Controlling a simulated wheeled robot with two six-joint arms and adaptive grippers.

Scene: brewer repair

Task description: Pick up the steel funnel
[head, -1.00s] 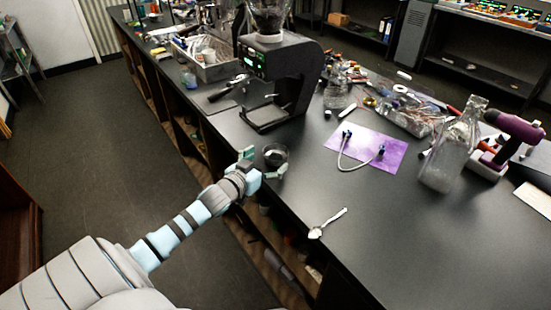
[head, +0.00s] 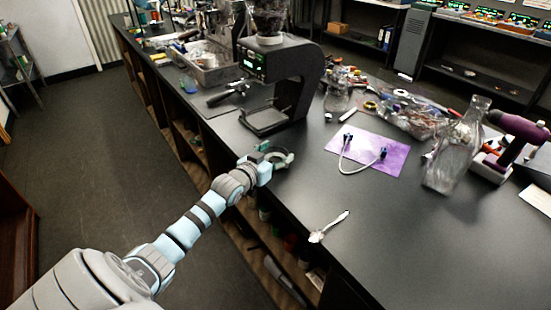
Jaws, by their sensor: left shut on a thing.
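The steel funnel (head: 282,160) is a small round ring-like piece at the left edge of the black bench, in front of the coffee machine. My left gripper (head: 273,155) reaches it from the lower left and is shut on it. The fingers hide part of the funnel's near side. I cannot tell whether it still touches the bench top. My right gripper is not in view.
The coffee machine (head: 287,75) stands just behind. To the right are a purple mat (head: 385,165) with a looped cable, a spoon (head: 330,226), a glass bottle (head: 456,150) and a purple drill-like tool (head: 515,128). The bench's front right is clear.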

